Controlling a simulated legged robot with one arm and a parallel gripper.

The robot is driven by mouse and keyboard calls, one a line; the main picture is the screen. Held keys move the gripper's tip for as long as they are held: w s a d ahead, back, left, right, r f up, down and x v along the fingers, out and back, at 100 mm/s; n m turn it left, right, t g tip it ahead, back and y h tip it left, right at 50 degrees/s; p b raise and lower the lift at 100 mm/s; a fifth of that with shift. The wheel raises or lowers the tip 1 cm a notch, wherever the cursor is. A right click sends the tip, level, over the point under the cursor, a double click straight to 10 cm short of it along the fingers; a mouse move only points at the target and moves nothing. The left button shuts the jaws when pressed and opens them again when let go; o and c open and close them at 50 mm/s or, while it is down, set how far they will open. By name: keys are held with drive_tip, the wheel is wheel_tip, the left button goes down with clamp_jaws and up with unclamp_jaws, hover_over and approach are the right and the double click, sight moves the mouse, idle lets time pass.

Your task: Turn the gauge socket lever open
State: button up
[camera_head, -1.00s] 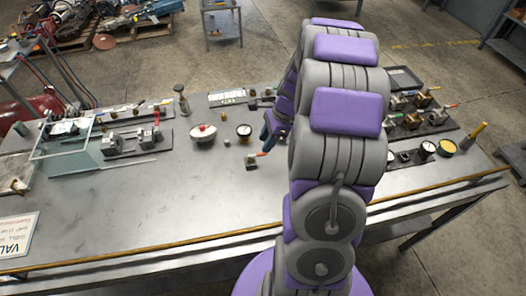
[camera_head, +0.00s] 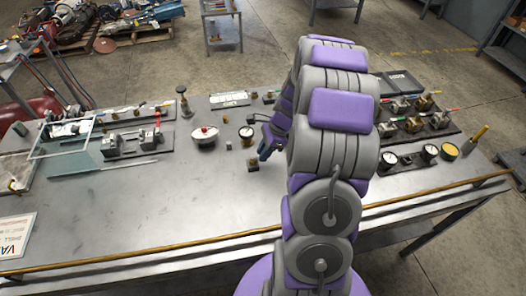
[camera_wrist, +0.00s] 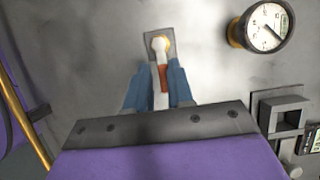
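The gauge socket lever shows in the wrist view as a small grey square base (camera_wrist: 154,36) with a brass fitting and a pale lever with an orange-red grip (camera_wrist: 163,76). In the head view its dark base (camera_head: 253,165) sits on the table, and the lever is hidden by my gripper. My gripper (camera_wrist: 160,70) has blue fingers, one on each side of the lever, which lies lengthwise between them. The fingers look apart, with slight gaps beside the lever. In the head view my gripper (camera_head: 266,153) is low over the table, just right of the base.
A round dial gauge (camera_head: 246,132) stands behind the valve base; it also shows in the wrist view (camera_wrist: 268,26). A red-topped pot (camera_head: 204,134) is to the left. Valve boards (camera_head: 418,123) and more gauges (camera_head: 430,153) are at right.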

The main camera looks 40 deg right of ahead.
drive_tip(key=d, duration=0.2)
drive_tip(key=shift+s+d+f, duration=0.1)
drive_tip(key=shift+d+f, duration=0.1)
drive_tip(key=shift+d, duration=0.2)
clamp_jaws()
drive_tip(key=shift+a+r, duration=0.1)
drive_tip(key=shift+a, duration=0.75)
